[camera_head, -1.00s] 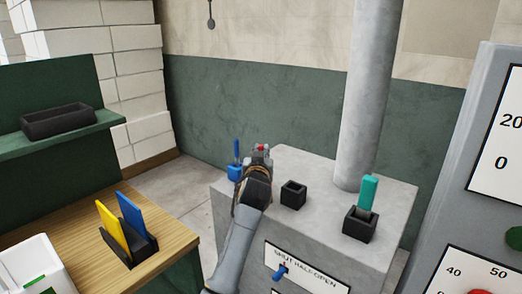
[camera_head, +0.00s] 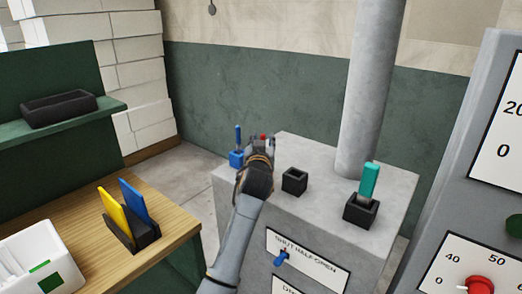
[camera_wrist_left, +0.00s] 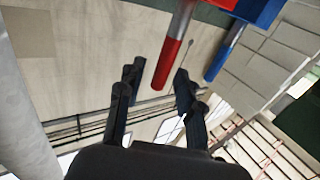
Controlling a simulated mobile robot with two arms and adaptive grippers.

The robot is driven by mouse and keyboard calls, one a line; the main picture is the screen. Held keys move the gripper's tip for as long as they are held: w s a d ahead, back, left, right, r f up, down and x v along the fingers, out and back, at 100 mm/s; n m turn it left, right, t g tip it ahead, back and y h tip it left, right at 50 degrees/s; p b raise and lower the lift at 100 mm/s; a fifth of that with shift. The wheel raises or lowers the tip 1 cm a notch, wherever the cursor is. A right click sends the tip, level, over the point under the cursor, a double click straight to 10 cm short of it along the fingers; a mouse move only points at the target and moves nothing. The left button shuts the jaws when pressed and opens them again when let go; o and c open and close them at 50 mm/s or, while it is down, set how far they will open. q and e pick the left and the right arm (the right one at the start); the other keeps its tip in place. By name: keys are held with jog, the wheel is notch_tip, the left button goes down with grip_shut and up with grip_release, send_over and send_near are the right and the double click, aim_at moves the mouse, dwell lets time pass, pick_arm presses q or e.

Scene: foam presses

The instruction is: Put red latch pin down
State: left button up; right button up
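The red latch pin (camera_wrist_left: 174,55) shows in the left wrist view as a red grip on a metal shaft, beside a blue holder (camera_wrist_left: 258,8). My left gripper (camera_wrist_left: 158,78) is open, with the red grip between its spread fingers and visible gaps on both sides. In the head view, only a small red tip (camera_head: 263,137) shows at my left gripper (camera_head: 261,143); the rest of the pin is hidden behind the hand. A blue pin (camera_head: 238,137) stands upright in the blue holder (camera_head: 236,158) just left of the gripper. My right gripper is not in view.
The grey machine block (camera_head: 330,200) carries an empty black socket (camera_head: 294,180) and another black socket (camera_head: 361,211) with a teal pin (camera_head: 369,180). A grey column (camera_head: 366,90) rises behind. A wooden bench (camera_head: 95,235) holds a black rack with yellow and blue cards.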

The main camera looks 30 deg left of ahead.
pick_arm(q)
jog(key=b+v, duration=0.2)
jog(key=v, duration=0.9)
jog(key=shift+s+d, duration=0.15)
jog(key=shift+s, duration=0.1)
jog(key=shift+f, duration=0.1)
